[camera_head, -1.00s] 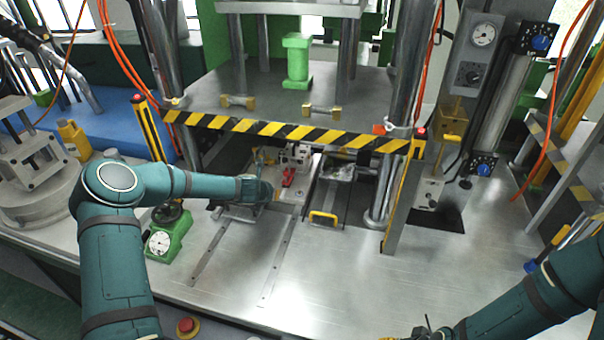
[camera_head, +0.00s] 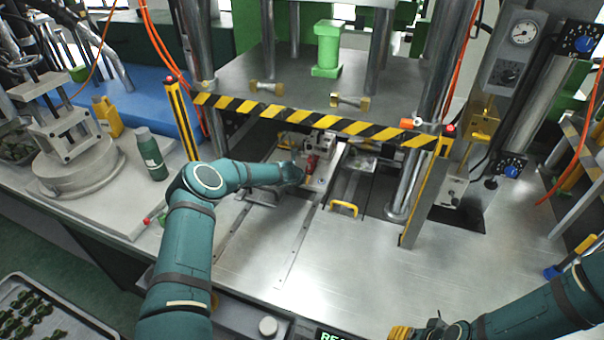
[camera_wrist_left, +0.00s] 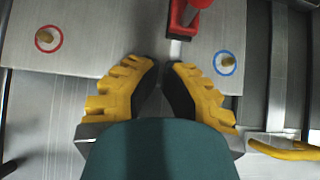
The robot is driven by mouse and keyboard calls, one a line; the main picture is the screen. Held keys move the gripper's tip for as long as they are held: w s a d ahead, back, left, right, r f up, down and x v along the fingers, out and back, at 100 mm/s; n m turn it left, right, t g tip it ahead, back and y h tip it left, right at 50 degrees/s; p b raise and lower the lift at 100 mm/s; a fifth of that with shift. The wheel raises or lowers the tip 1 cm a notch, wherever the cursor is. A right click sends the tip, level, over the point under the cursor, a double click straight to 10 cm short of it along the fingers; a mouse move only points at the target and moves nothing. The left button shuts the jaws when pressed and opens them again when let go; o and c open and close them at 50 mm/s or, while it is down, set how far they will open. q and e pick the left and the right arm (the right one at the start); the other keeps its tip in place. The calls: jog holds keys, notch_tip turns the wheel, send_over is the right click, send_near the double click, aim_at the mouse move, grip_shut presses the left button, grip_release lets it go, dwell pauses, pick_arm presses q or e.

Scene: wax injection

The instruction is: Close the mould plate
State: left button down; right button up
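The mould plate (camera_head: 318,182) lies flat under the press, below the striped bar, with a red clamp (camera_head: 311,164) on it. In the left wrist view the metal plate (camera_wrist_left: 105,35) shows a brass pin ringed in red (camera_wrist_left: 46,38) and one ringed in blue (camera_wrist_left: 225,62). The red clamp (camera_wrist_left: 182,18) is at the top centre. My left gripper (camera_wrist_left: 163,67) is over the plate's near edge, below the clamp. My right gripper (camera_head: 415,332) is partly cut off at the bottom edge.
A yellow handle (camera_head: 344,209) stands right of the plate; it also shows in the wrist view (camera_wrist_left: 285,150). The striped bar (camera_head: 320,122) and posts frame the opening. A green bottle (camera_head: 150,154) stands left of my arm. The front bench (camera_head: 345,265) is clear.

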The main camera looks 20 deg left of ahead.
pick_arm(q)
jog(key=shift+w, duration=1.15)
